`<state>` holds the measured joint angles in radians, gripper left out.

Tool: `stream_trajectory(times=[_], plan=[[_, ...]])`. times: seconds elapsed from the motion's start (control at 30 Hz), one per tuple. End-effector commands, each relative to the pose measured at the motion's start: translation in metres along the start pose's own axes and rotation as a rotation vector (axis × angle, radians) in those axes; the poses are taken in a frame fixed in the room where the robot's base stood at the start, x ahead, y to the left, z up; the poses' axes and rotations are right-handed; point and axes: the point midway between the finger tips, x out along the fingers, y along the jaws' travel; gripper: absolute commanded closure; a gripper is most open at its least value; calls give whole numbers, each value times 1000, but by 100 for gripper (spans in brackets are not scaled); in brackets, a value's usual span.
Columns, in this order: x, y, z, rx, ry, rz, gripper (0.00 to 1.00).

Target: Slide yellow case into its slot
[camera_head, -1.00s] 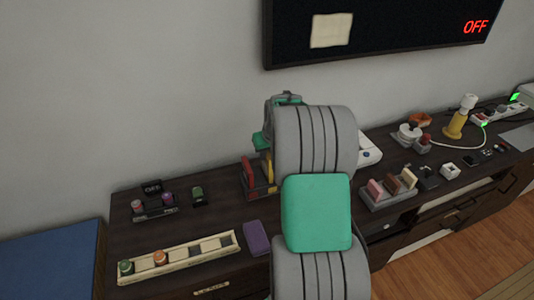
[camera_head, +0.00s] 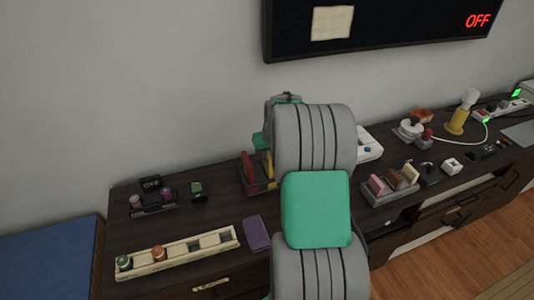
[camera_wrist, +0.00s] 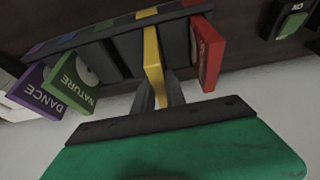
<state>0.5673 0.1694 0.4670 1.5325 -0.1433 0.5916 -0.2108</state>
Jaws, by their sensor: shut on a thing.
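The yellow case (camera_wrist: 153,58) stands upright between the dark dividers of a slotted rack (camera_wrist: 124,52) in the wrist view, in line with a yellow mark on the rack's edge. My gripper (camera_wrist: 158,94) is shut on the end of the case that sticks out. How deep the case sits cannot be told. In the head view the yellow case (camera_head: 267,163) shows beside my arm, over the rack (camera_head: 262,189). A red case (camera_wrist: 207,52) stands one slot over, to its right in the wrist view. My arm hides my fingers in the head view.
A green NATURE case (camera_wrist: 76,84) and a purple DANCE case (camera_wrist: 42,95) are at the left in the wrist view. A purple block (camera_head: 257,234) and a long tray (camera_head: 182,256) lie on the dresser. A switch (camera_wrist: 291,24) is near the red case.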

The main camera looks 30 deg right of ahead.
Motion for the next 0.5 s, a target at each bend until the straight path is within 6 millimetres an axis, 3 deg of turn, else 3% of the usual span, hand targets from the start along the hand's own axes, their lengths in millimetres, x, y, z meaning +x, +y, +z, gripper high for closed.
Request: stream_trajectory(times=[0.5], plan=[[13,0,5,0,0,0,100]])
